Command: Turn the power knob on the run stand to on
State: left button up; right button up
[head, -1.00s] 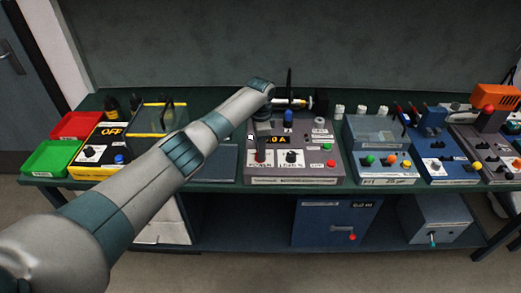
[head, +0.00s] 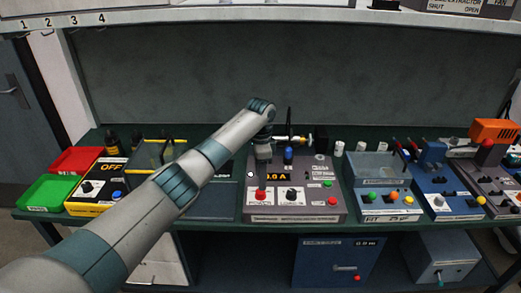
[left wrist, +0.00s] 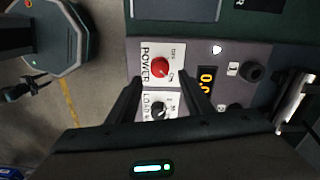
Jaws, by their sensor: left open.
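The run stand (head: 300,210) is a grey box in the middle of the bench, with a yellow 0.0 A display (head: 277,177). Its red power knob (head: 261,196) is on a white plate at the front left. In the left wrist view the red knob (left wrist: 160,67) has OFF and ON labels beside it; I cannot tell which its pointer faces. My left gripper (head: 262,178) points down above the knob. In the left wrist view its open fingers (left wrist: 165,82) are apart and empty, with the knob just beyond the tips, roughly between them. My right gripper is not in view.
A black load knob (head: 292,195) is beside the power knob, with green and red buttons to its right. A blue-grey stand (head: 385,210) is close on the right. Left are a black-and-yellow box (head: 95,187), and red and green bins. A shelf (head: 300,17) hangs above.

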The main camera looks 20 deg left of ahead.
pick_arm(q)
notch_tip(320, 180, up, 12)
jog(key=b, duration=0.2)
jog(key=shift+b, duration=0.4)
